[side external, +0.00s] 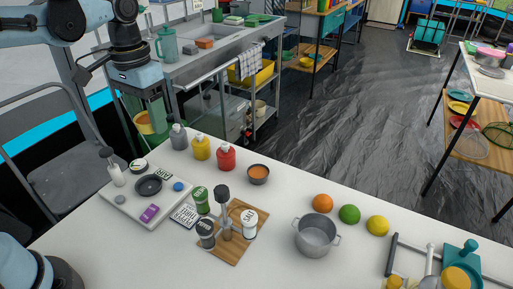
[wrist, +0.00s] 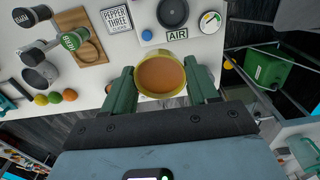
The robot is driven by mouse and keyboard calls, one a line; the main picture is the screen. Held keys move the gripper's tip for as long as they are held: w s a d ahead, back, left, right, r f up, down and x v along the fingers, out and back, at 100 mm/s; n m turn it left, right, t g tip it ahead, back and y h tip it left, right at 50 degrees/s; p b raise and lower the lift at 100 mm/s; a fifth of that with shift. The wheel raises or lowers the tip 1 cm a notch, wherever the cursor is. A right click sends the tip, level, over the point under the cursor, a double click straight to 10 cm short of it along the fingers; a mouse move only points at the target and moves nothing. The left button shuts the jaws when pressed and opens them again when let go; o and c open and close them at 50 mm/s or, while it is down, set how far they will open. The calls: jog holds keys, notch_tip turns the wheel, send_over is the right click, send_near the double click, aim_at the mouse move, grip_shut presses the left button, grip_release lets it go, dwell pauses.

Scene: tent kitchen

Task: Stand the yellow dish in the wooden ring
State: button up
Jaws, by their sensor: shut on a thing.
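The yellow dish (wrist: 160,93) is a round bowl with brown-orange contents, held between the green fingers of my gripper (wrist: 162,76). In the side view, the dish (side external: 145,128) and my gripper (side external: 150,116) are off the far left edge of the white table, in the air. The dish looks roughly level. The wooden ring (wrist: 97,45) lies on a wooden board (wrist: 71,18) in the wrist view, empty in its middle. In the side view, the board (side external: 236,251) is well to the right of my gripper, and jars partly hide the ring.
A tray (side external: 130,200) with a dark dish lies nearer my gripper. Grey, yellow and red bottles (side external: 226,157) line the far edge. A pot (side external: 315,236) stands right.

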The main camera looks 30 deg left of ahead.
dwell(0.5)
jog(key=d+f, duration=0.3)
jog(key=d, duration=0.3)
jog(key=w+d+f, duration=0.1)
jog(key=d+f, duration=0.3)
jog(key=d, duration=0.3)
jog(key=d+f, duration=0.4)
jog(key=d, duration=0.3)
jog(key=shift+w+f, duration=0.25)
jog(key=shift+w, duration=0.1)
jog(key=shift+f, duration=2.55)
jog(key=shift+r, duration=0.35)
jog(key=shift+f, duration=0.75)
jog(key=shift+r, duration=0.4)
